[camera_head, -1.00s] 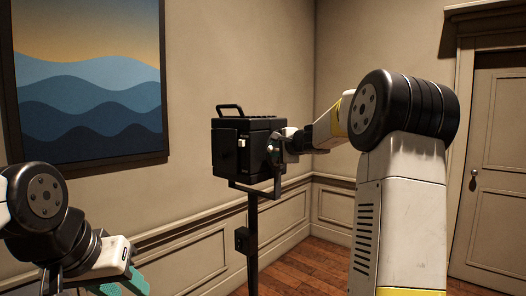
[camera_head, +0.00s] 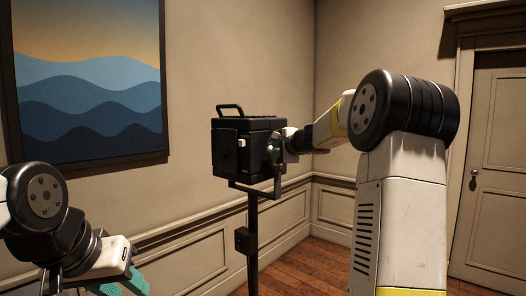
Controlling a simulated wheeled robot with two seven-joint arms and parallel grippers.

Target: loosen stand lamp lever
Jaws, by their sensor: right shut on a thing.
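The stand lamp (camera_head: 229,150) is a black box with a top handle, held in a U-shaped yoke on a dark upright pole (camera_head: 252,215). The lever (camera_head: 277,172) is a small, light-coloured piece on the right side of the lamp, at the yoke's pivot. My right gripper (camera_head: 283,146) reaches in from the right and is shut on the lever at the lamp's side. Its fingertips are small and partly hidden against the dark housing. My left gripper (camera_head: 128,284) is low at the lower left, away from the lamp.
A framed wave painting (camera_head: 88,85) hangs on the left wall behind. A panelled door (camera_head: 500,165) is at the far right. A small black box (camera_head: 242,240) is fixed on the pole. The wooden floor (camera_head: 295,264) looks clear to the pole's right.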

